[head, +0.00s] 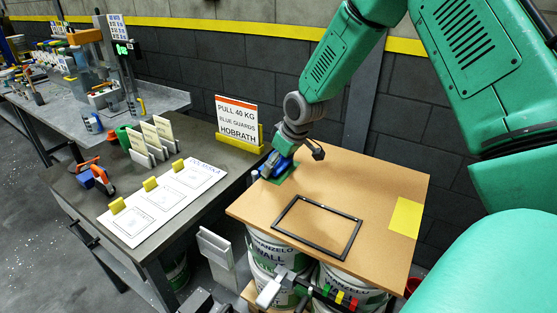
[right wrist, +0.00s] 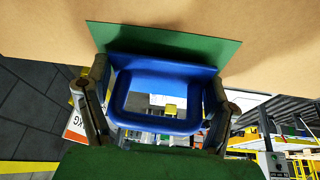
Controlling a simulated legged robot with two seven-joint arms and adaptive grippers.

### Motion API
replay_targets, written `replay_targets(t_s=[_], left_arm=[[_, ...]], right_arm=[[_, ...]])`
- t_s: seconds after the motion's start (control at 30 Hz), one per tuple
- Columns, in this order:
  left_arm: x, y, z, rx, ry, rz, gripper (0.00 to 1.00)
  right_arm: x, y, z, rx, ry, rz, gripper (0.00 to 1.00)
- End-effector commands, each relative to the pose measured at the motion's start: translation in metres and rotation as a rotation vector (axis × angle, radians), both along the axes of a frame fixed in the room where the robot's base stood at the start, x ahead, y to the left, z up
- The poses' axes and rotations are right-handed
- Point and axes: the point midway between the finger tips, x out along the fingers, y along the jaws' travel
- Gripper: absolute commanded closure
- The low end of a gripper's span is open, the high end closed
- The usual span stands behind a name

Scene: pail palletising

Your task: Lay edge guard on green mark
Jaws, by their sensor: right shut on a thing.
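The blue edge guard (right wrist: 165,72) sits between the two fingers of my right gripper (right wrist: 158,108), which is shut on it. In the right wrist view the guard's edge overlaps the green mark (right wrist: 200,42) on the tan board. I cannot tell whether guard and mark touch. In the head view my right gripper (head: 276,166) is low at the board's far left corner, with the blue guard partly hidden under it. A strip of the green mark (head: 288,174) shows beside it. My left gripper is not clearly in view.
The tan board (head: 330,180) lies on several white pails (head: 268,249). A black frame (head: 317,225) and a yellow patch (head: 406,216) are on it. A dark table (head: 70,185) with a sign (head: 237,120) stands to the left. The board between frame and patch is clear.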

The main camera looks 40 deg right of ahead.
Motion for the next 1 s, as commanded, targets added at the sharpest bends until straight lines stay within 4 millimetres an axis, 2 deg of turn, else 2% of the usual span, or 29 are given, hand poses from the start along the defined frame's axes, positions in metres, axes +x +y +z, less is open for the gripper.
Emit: replay_targets(t_s=[0.13,1.0], left_arm=[[0.000,0.000,-0.004,0.000,0.000,0.000,0.60],[0.000,0.000,-0.006,0.000,0.000,0.000,0.60]], right_arm=[[0.000,-0.002,-0.007,0.002,-0.002,0.000,0.71],[-0.003,-0.002,-0.022,0.003,0.019,-0.001,0.71]])
